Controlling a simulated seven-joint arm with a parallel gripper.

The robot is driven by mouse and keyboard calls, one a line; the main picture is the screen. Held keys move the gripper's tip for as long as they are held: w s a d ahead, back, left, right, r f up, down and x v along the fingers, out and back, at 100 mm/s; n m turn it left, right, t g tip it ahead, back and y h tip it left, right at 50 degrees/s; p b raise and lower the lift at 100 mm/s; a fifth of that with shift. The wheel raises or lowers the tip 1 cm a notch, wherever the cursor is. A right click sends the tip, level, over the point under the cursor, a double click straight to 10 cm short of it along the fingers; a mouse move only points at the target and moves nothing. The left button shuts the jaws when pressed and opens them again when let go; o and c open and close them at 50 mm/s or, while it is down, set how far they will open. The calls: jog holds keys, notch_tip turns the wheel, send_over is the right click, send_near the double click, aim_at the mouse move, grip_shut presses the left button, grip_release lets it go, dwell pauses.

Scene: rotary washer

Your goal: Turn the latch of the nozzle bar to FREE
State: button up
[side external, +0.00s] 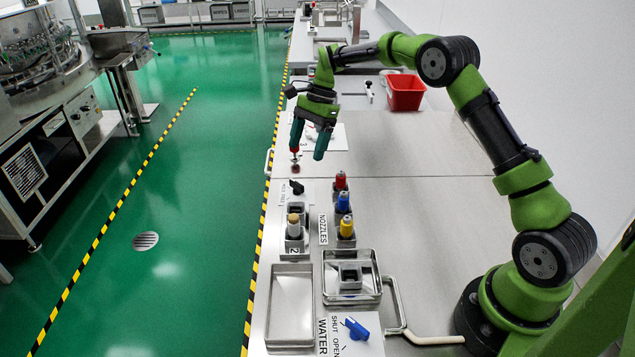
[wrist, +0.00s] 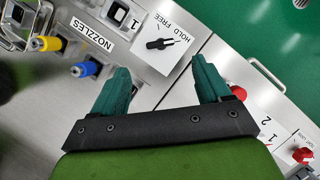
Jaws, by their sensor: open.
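The latch (side external: 296,187) is a small black lever on a white plate on the bench. It also shows in the wrist view (wrist: 160,43), beside the printed words HOLD and FREE; I cannot tell for sure which word it points to. My gripper (side external: 308,152) is open and empty, tilted down above the bench, beyond the latch in the side view. In the wrist view my gripper (wrist: 161,68) has its two teal fingers spread, with the latch showing past the gap between them. The fingers look apart from the latch.
Red, blue and yellow nozzles (side external: 343,201) stand right of the latch. A tan-topped piece (side external: 294,225) sits in a holder nearer the camera. A red knob (wrist: 238,92) is partly hidden by a finger. Metal trays (side external: 291,338) and a blue valve handle (side external: 356,328) lie nearer the camera. The right bench is clear.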

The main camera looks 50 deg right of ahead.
aim_at(297, 183)
jog(key=x, duration=0.9)
jog(key=shift+f, duration=0.15)
jog(key=shift+c, duration=0.4)
jog(key=c, duration=1)
